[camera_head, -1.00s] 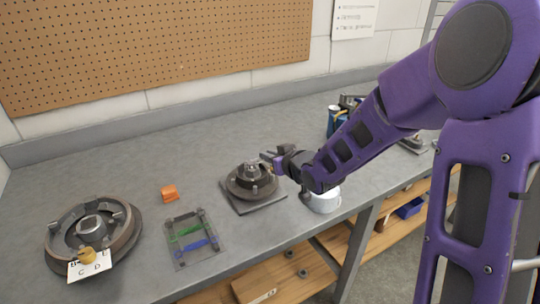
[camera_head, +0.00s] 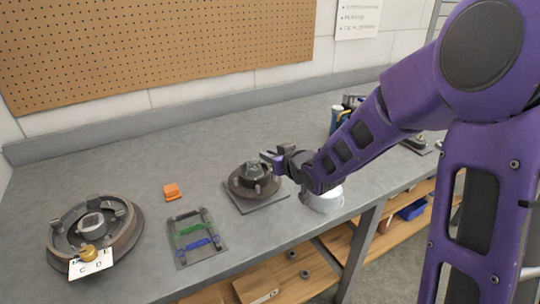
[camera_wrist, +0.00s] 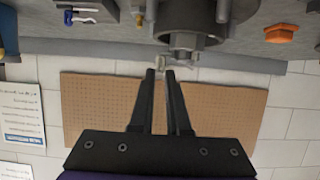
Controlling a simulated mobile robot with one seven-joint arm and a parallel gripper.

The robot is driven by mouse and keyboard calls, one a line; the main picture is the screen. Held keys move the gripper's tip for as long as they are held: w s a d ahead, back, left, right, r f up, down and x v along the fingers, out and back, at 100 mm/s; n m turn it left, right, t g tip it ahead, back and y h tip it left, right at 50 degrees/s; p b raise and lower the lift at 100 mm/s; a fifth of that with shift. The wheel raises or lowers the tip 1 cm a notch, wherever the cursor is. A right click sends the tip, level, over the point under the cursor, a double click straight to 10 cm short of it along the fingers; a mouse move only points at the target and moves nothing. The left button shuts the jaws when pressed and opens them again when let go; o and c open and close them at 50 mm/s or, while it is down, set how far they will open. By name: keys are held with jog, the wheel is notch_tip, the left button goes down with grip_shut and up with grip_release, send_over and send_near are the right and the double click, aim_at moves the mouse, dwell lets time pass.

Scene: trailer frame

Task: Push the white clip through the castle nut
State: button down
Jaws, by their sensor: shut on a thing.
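The castle nut (camera_head: 253,170) stands on top of a dark round hub (camera_head: 246,185) on a square grey plate, near the middle of the bench. In the wrist view the castle nut (camera_wrist: 186,41) is just beyond my fingertips, and the picture is upside down. My gripper (camera_wrist: 160,72) has its fingers close together around a small pale piece, the white clip (camera_wrist: 164,63), at the nut's side. How far the clip is in the nut cannot be told. In the head view my gripper (camera_head: 270,160) reaches the nut from the right, and the clip is too small to make out.
A larger drum with a lettered card (camera_head: 91,262) stands at the left. An orange piece (camera_head: 172,192) and a clear tray (camera_head: 184,262) with green and blue parts lie between. A white cup (camera_head: 322,200) stands below my wrist. Bench behind the hub is clear.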

jog(key=shift+s+a, duration=0.1)
jog(key=shift+a, duration=0.1)
dwell(0.6)
jog(key=shift+c, duration=2.1)
grip_release()
notch_tip(320, 180, up, 7)
jog(key=p, duration=0.5)
